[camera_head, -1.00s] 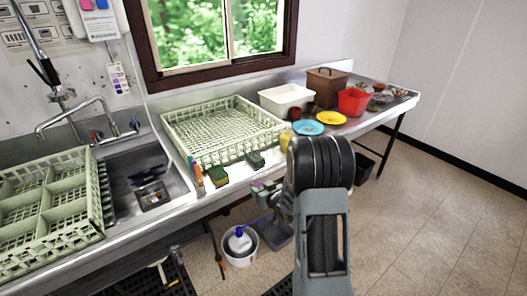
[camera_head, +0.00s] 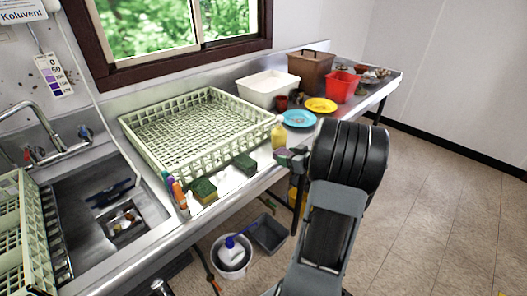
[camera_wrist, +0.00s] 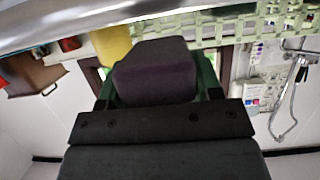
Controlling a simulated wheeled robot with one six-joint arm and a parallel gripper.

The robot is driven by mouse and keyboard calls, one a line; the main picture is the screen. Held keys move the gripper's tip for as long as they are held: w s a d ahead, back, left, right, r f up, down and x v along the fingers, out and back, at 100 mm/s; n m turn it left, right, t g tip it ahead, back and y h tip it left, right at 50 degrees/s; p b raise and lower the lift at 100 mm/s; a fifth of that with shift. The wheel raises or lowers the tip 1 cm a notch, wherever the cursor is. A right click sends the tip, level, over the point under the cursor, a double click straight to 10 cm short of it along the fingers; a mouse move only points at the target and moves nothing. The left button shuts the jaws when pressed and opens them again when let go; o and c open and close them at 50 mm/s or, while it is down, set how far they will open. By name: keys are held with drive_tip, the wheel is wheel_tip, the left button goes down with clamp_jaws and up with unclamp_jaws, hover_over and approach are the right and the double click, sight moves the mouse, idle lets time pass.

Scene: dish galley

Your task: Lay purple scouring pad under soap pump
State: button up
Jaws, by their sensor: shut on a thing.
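The purple scouring pad (camera_wrist: 155,72) fills the middle of the wrist view, between the jaws of my gripper (camera_wrist: 157,88). My gripper is shut on it; the pad also shows small in the head view (camera_head: 283,157). In the head view my gripper (camera_head: 291,156) is at the counter's front edge, just right of and in front of a yellow bottle, which seems to be the soap pump (camera_head: 278,136). The bottle stands upright on the counter; its yellow body also shows behind the pad in the wrist view (camera_wrist: 112,42). My arm hides part of the counter there.
A green dish rack (camera_head: 200,130) lies behind the bottle. Dark green sponges (camera_head: 203,191) and small bottles (camera_head: 179,194) stand along its front. A blue plate (camera_head: 298,118), yellow plate (camera_head: 320,105), white bin (camera_head: 267,87) and red container (camera_head: 341,87) are farther right.

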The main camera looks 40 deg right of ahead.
hover_over(265, 156)
drive_tip(key=shift+s, duration=0.35)
drive_tip(key=shift+w+f, duration=0.15)
drive_tip(key=shift+f, duration=0.75)
drive_tip(key=shift+w+f, duration=0.15)
drive_tip(key=shift+f, duration=0.7)
drive_tip(key=shift+f, duration=0.2)
drive_tip(key=o, duration=0.6)
